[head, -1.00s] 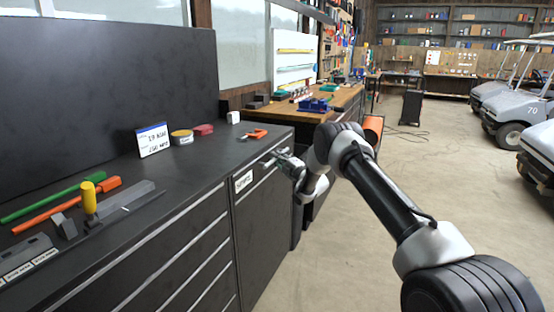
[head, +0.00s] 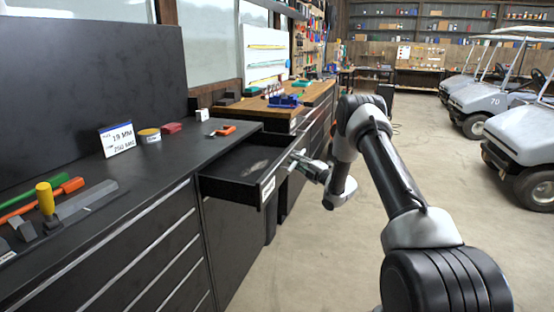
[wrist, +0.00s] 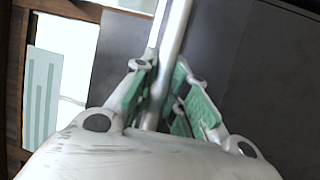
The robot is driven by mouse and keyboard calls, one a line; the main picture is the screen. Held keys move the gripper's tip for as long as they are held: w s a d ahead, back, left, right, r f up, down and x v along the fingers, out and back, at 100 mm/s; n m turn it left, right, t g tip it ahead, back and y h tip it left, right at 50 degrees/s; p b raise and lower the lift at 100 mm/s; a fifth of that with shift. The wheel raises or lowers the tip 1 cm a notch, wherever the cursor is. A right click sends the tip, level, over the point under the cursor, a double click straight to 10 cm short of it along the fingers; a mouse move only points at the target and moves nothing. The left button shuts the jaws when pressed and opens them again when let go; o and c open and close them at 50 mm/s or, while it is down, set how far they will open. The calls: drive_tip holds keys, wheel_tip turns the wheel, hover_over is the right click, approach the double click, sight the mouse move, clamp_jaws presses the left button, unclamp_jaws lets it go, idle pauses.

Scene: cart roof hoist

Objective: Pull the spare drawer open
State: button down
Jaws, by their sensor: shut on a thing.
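The spare drawer (head: 235,183) is pulled part way out of the black bench. In the wrist view the green finger pads of my gripper (wrist: 158,95) lie on both sides of the silver handle bar (wrist: 172,40). The lettering on the drawer label is too small to read here.
The black bench top (head: 150,175) holds a white sign (head: 117,139), a yellow tin (head: 149,135), a red item (head: 172,128) and an orange-handled tool (head: 224,131). A wooden workbench (head: 318,92) stands behind. Open concrete floor (head: 300,260) lies to the right, with parked carts (head: 480,108).

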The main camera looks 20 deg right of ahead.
drive_tip(key=s+d, duration=0.4)
drive_tip(key=d, duration=0.2)
drive_tip(key=shift+s, duration=0.25)
drive_tip(key=shift+d, duration=0.1)
drive_tip(key=c, duration=1.4)
unclamp_jaws()
drive_tip(key=v, duration=1.2)
